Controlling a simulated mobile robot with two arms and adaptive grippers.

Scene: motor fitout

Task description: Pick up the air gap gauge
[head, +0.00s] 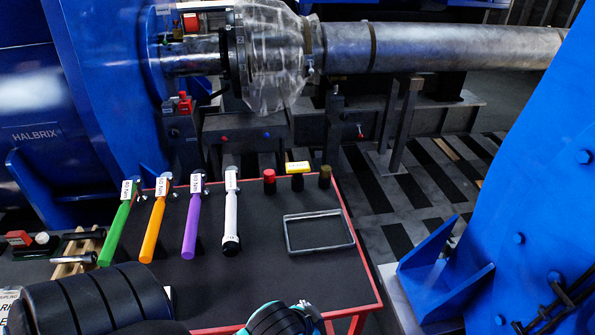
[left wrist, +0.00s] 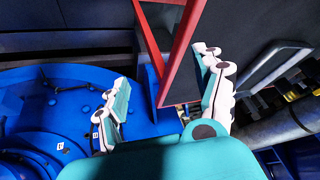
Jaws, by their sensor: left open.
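I cannot tell for certain which item is the air gap gauge; no readable label names it. A small yellow-topped block (head: 298,168) stands at the back of the dark tabletop (head: 270,280), between a red-capped piece (head: 269,180) and a brownish one (head: 325,176). Labelled tools lie left of them: green (head: 115,225), orange (head: 153,230), purple (head: 191,225) and white (head: 231,215). My left gripper (left wrist: 165,98) is open with nothing between its teal-padded fingers. In the head view its teal part shows at the table's front edge, apart from these items. My right gripper is not in view.
A rectangular metal frame (head: 319,246) is on the table's right part. The table has a red rim (head: 357,252). Large blue machinery (head: 540,190) stands at right, and a steel shaft (head: 450,48) runs behind. The tabletop around the metal frame is clear.

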